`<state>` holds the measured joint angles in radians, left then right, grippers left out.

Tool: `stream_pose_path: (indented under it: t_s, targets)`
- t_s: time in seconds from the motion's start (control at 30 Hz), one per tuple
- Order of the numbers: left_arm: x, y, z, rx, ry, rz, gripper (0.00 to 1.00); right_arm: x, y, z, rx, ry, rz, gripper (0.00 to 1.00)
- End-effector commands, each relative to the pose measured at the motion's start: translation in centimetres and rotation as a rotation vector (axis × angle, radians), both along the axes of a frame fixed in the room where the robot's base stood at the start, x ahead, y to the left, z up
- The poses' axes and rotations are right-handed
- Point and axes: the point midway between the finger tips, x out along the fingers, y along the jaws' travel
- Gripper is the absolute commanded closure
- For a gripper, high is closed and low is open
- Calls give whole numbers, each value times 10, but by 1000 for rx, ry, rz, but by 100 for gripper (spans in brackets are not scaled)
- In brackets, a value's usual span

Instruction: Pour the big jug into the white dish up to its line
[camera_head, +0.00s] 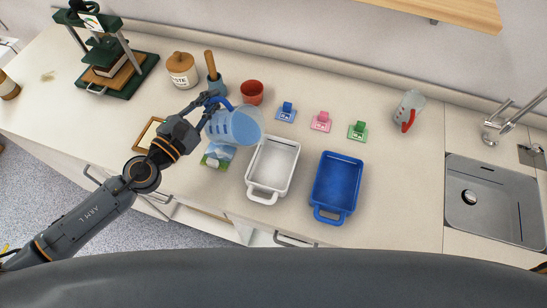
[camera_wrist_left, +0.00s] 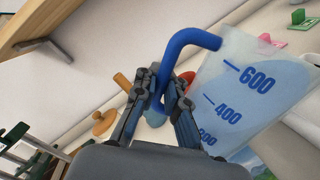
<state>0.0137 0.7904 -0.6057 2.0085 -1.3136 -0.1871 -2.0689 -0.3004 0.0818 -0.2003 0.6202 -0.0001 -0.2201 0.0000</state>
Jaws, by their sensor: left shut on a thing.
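The big jug (camera_head: 234,126) is clear with blue markings and a blue handle, tilted with its mouth toward the white dish. It also shows in the left wrist view (camera_wrist_left: 250,85), with 400 and 600 marks and pale blue liquid inside. My left gripper (camera_head: 212,99) is shut on the jug's blue handle; in the left wrist view the fingers (camera_wrist_left: 160,95) close around it. The white dish (camera_head: 254,187) stands just right of and below the jug. Its line is too small to make out, and I see no stream. My right gripper is not in view.
A blue dish (camera_head: 336,187) stands right of the white one. Blue, pink (camera_head: 321,122) and green cards stand behind. A small red-handled jug (camera_head: 408,111), a red cup (camera_head: 252,92), a jar (camera_head: 182,70) and a press (camera_head: 105,62) surround the area. A sink (camera_head: 495,200) is far right.

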Motion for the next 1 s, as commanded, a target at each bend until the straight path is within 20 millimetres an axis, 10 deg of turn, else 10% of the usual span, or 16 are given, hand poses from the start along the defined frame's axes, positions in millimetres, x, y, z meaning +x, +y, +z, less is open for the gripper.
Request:
stream_pose_path:
  t_s: [1.0]
  targets:
    - [-3,-6,1,86,-59,1,100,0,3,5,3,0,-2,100]
